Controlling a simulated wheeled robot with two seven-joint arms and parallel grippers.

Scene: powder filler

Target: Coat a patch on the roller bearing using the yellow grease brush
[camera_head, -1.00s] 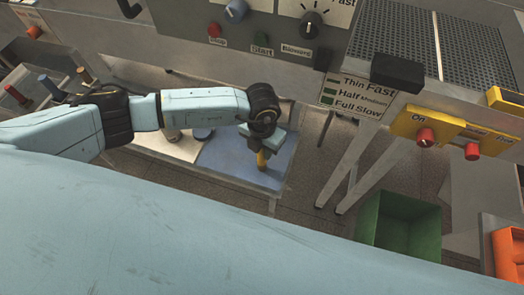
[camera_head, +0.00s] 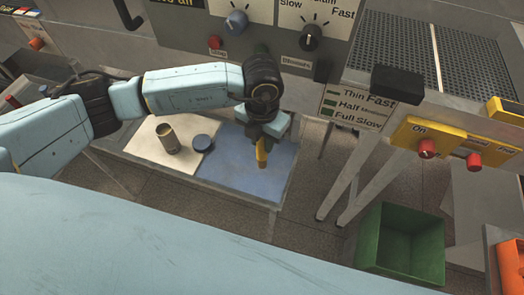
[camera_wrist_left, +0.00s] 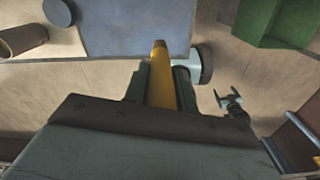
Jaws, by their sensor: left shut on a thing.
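My left gripper (camera_head: 268,130) is shut on the yellow grease brush (camera_head: 261,150) and holds it tip down over the blue mat. In the left wrist view the brush (camera_wrist_left: 161,82) sits between the two fingers, with its brownish tip beyond them over the mat's edge. An open tin (camera_head: 167,138) stands on the white board, with a dark blue lid (camera_head: 203,143) beside it. I cannot pick out the roller bearing in either view. A small dark two-pronged part in the left wrist view may be my right gripper (camera_wrist_left: 228,97); its state is unclear.
The blue mat (camera_head: 230,173) and white board (camera_head: 140,150) cover a low table. Behind stands the machine with knobs; its control box (camera_head: 450,137) overhangs at right. A green bin (camera_head: 400,240) and an orange bin (camera_head: 506,265) are at lower right. Floor shows between.

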